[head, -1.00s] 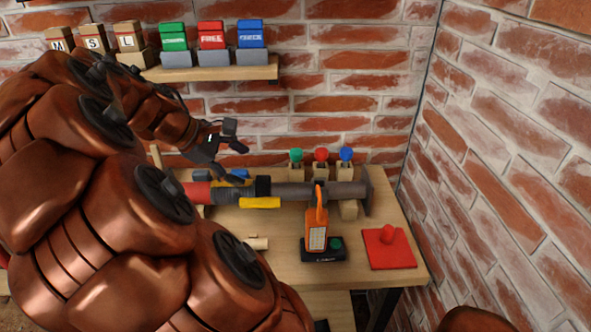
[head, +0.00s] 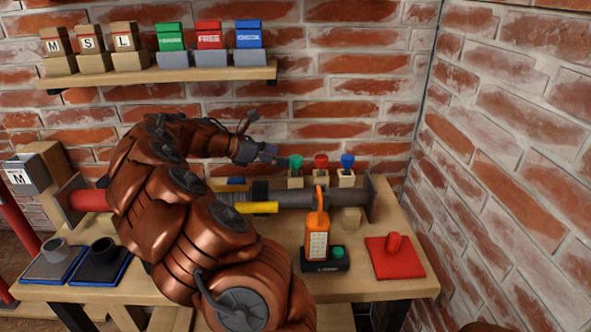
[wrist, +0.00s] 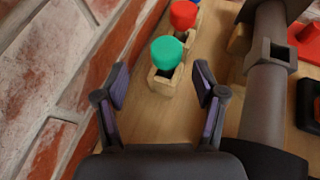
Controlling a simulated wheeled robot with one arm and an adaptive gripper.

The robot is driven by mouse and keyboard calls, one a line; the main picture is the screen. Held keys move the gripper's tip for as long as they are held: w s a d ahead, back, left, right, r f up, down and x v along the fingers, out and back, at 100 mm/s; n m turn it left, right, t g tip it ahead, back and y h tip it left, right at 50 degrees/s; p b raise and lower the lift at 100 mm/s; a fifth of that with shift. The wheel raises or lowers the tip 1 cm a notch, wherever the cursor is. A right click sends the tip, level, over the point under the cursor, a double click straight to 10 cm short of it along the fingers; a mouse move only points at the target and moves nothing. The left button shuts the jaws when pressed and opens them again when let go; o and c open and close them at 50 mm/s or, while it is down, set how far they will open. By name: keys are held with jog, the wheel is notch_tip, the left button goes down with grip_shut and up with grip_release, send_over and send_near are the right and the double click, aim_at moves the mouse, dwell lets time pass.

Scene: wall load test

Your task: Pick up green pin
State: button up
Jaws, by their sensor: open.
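The green pin (head: 295,162) has a rounded green head and sits in a small wooden block (head: 295,181) at the back of the table, leftmost of three pins. My gripper (head: 277,158) is just left of it in the head view. In the wrist view my gripper (wrist: 161,90) is open, with one finger on either side of the picture. The green pin (wrist: 166,52) shows ahead, between and slightly beyond the fingertips, apart from both. Its lower part is hidden in the block (wrist: 163,82).
A red pin (head: 321,161) and a blue pin (head: 347,161) stand in blocks to the right. A thick grey cylinder (head: 310,197) lies in front. The brick wall (head: 340,110) is close behind. An orange device (head: 317,240) and a red plate (head: 410,265) are nearer the front.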

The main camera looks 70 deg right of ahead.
aim_at(294, 158)
jog(key=s, duration=0.1)
jog(key=s+d+f, duration=0.1)
jog(key=s+d, duration=0.1)
jog(key=shift+s+d+f, duration=0.15)
jog(key=shift+s+d, duration=0.1)
jog(key=shift+s, duration=0.1)
jog(key=shift+s+d+f, duration=0.3)
jog(key=shift+d+f, duration=0.05)
jog(key=shift+d, duration=0.1)
grip_shut()
jog(key=shift+r+p, duration=0.15)
jog(key=shift+p, duration=0.2)
